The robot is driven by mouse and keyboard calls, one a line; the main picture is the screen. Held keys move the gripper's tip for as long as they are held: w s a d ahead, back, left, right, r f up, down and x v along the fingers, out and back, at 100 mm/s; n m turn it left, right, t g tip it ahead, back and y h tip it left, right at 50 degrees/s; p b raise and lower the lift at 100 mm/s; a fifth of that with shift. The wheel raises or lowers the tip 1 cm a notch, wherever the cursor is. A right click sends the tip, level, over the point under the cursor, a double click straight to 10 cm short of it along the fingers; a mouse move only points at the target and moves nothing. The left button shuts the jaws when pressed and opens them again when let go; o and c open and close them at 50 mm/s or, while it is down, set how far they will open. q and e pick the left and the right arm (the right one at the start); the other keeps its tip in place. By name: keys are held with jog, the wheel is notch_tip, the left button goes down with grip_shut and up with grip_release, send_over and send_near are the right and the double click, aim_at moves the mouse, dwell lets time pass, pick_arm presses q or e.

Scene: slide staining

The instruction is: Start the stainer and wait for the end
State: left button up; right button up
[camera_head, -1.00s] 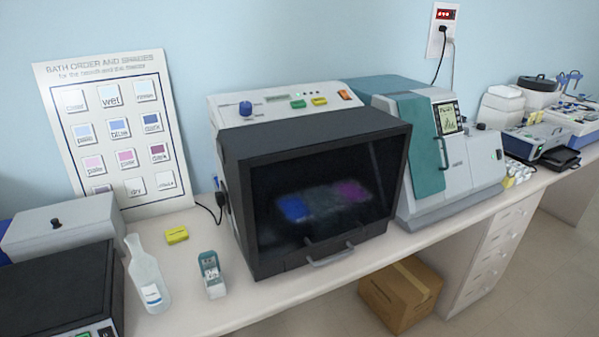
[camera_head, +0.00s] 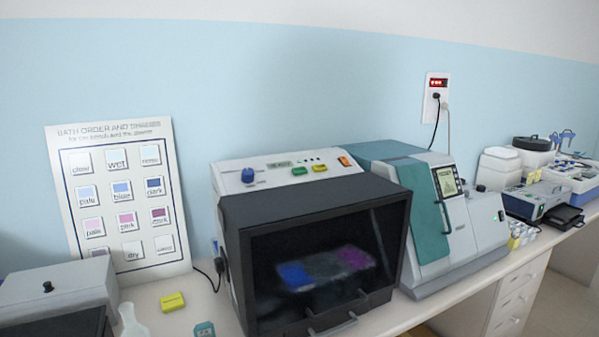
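The stainer (camera_head: 390,222) stands in the middle of the bench, a box with a dark front window and a handle (camera_head: 332,327) low on its front. The window is shut. Blurred blue and purple patches (camera_head: 325,268) show behind the glass. Its top panel holds a blue knob (camera_head: 248,175), a small display (camera_head: 279,163), a green button (camera_head: 299,171), a yellow button (camera_head: 319,168) and an orange-red switch (camera_head: 344,161). The display text is too small to read. Neither gripper is in view.
A teal and grey machine (camera_head: 440,215) stands right of the stainer. A bath order chart (camera_head: 117,200) leans on the wall at left. A yellow block (camera_head: 172,302), a bottle (camera_head: 131,322) and a grey box (camera_head: 60,300) are on the bench at left. A wall outlet (camera_head: 435,95) is above.

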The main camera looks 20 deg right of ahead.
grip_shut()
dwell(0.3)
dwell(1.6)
